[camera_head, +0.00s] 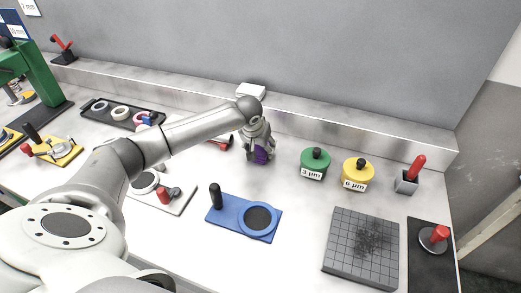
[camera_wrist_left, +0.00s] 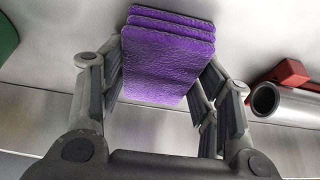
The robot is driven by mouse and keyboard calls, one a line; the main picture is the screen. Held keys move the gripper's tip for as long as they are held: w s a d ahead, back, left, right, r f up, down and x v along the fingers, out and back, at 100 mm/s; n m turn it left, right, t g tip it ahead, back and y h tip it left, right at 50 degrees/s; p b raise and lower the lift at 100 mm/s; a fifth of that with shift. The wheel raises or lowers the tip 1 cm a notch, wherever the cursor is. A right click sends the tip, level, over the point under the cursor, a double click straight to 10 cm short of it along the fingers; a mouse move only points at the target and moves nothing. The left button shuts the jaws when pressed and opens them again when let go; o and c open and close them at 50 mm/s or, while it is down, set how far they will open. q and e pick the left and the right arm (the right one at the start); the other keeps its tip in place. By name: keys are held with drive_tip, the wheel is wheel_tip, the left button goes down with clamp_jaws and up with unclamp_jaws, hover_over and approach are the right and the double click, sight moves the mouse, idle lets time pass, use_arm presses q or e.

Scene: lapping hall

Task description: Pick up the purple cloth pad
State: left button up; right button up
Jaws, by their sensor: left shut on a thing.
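The purple cloth pad (camera_wrist_left: 168,62) sits between the two fingers of my left gripper (camera_wrist_left: 160,85) in the left wrist view. It looks like several stacked purple layers, with a finger pressed against each side. In the head view, my left gripper (camera_head: 259,155) reaches down over the table near the back ledge, shut on the purple pad (camera_head: 261,155). The gripper hides part of the pad there, and I cannot tell whether the pad touches the table. My right gripper is not in view.
Right of the gripper stand a green-lidded pot (camera_head: 315,163) and a yellow-lidded pot (camera_head: 357,174). A blue plate with a black handle (camera_head: 228,205) lies in front. A grey grooved block (camera_head: 342,250) is at front right. A red-handled tool with a metal tube (camera_wrist_left: 288,105) lies close beside the gripper.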

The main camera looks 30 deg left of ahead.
sight(259, 148)
use_arm(q)
drive_tip(key=shift+r, duration=0.1)
drive_tip(key=shift+r+p, duration=0.35)
drive_tip(key=shift+p, duration=0.2)
wheel_tip(259, 148, up, 3)
drive_tip(key=shift+s+a+r+b, duration=0.1)
drive_tip(key=shift+b, duration=0.35)
drive_tip(key=s+r+b, duration=0.3)
drive_tip(key=s+r, duration=0.6)
drive_tip(key=s, duration=0.4)
drive_tip(key=shift+s+r, duration=0.2)
drive_tip(key=shift+s, duration=0.2)
